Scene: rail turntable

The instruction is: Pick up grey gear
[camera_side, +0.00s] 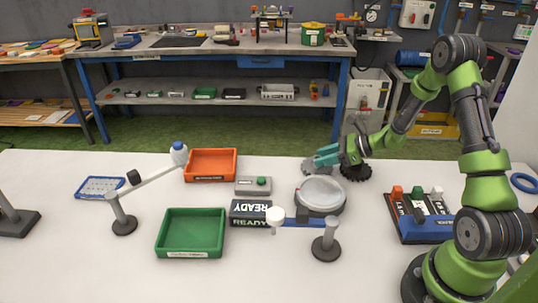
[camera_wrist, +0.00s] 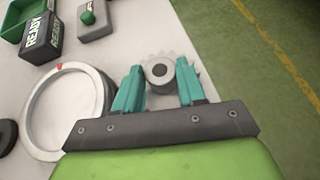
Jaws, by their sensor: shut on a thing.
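The grey gear (camera_wrist: 158,57) has a toothed rim and a raised round hub with a dark hole. It lies between the teal fingers of my gripper (camera_wrist: 158,84) in the wrist view. The fingers are shut on its hub, one on each side. In the side view the grey gear (camera_side: 312,169) shows partly behind my gripper (camera_side: 314,163), just behind the round white-topped turntable (camera_side: 321,194). The fingers hide part of the gear there. I cannot tell whether it touches the table.
A grey box with a green button (camera_side: 257,186), a READY sign (camera_side: 249,212), an orange tray (camera_side: 211,165) and a green tray (camera_side: 191,233) stand left. Two posts with arms stand in front. The table edge is close behind the gear.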

